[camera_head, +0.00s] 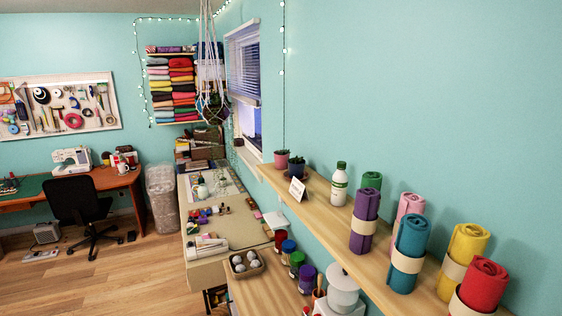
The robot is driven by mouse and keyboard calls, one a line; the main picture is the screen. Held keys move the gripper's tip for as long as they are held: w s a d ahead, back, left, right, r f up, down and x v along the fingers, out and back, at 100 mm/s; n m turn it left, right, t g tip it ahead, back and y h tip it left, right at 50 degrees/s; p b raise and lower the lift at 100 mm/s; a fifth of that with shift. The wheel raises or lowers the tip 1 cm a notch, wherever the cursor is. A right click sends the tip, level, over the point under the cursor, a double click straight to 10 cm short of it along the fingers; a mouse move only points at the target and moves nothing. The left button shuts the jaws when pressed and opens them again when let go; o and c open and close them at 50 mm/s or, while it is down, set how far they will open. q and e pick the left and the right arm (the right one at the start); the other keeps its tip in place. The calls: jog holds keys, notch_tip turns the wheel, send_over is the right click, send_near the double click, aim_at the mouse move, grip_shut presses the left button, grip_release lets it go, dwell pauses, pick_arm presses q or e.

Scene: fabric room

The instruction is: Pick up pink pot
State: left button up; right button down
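A small pink pot (281,160) with a dark green plant stands at the far end of the wooden wall shelf (325,205), close to the window. A dark blue pot (297,168) with a plant stands just in front of it to the right. A white card (297,189) stands on the shelf near the blue pot. Neither of my grippers shows in the head view.
A white bottle with a green label (339,184) and several rolled fabrics (409,252) stand along the nearer shelf. Below are paint jars (297,264), a basket of pale balls (246,264) and a long work table (240,229). A black chair (77,205) and open floor lie left.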

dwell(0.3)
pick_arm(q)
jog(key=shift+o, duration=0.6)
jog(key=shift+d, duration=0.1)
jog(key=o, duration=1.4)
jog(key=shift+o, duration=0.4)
